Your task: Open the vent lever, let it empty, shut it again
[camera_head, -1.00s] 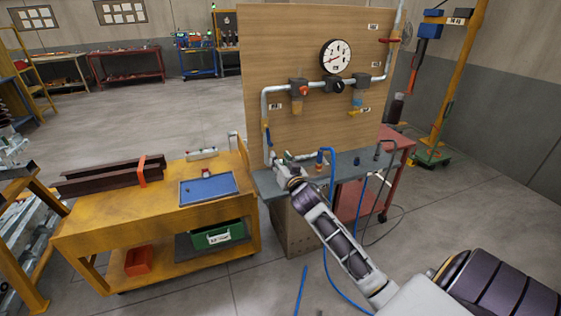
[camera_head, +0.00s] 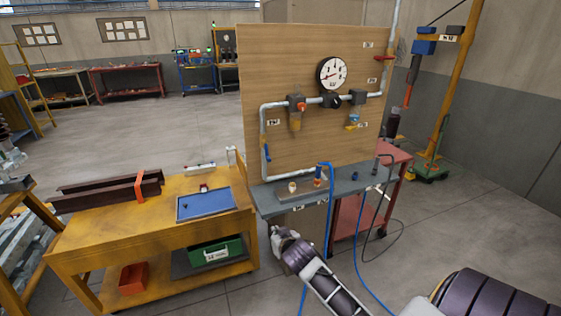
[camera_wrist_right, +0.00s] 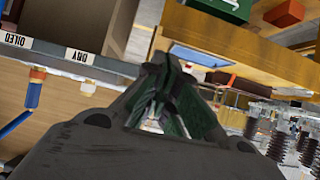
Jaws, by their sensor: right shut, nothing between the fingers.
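A wooden panel (camera_head: 330,135) stands on the grey bench with pipework. A red handle (camera_head: 384,58) is at its upper right, and a blue lever (camera_head: 267,152) is on the left down-pipe. A bowl (camera_head: 295,116) hangs under the orange-marked unit, and a yellow and blue fitting (camera_head: 353,121) under the right unit. The labels are too small to read, so I cannot tell which is the vent lever. My right gripper (camera_head: 274,232) is below the bench's front edge, away from the levers. In the wrist view its fingers (camera_wrist_right: 165,62) are shut and empty. My left gripper is out of view.
The yellow cart (camera_head: 120,215) with a blue tray (camera_head: 206,203) stands left of the grey bench (camera_head: 345,187). A blue hose (camera_head: 331,205) hangs in front of the bench. In the wrist view the bench edge carries OILED and DRY labels (camera_wrist_right: 75,55). A red cart (camera_head: 350,222) is behind right.

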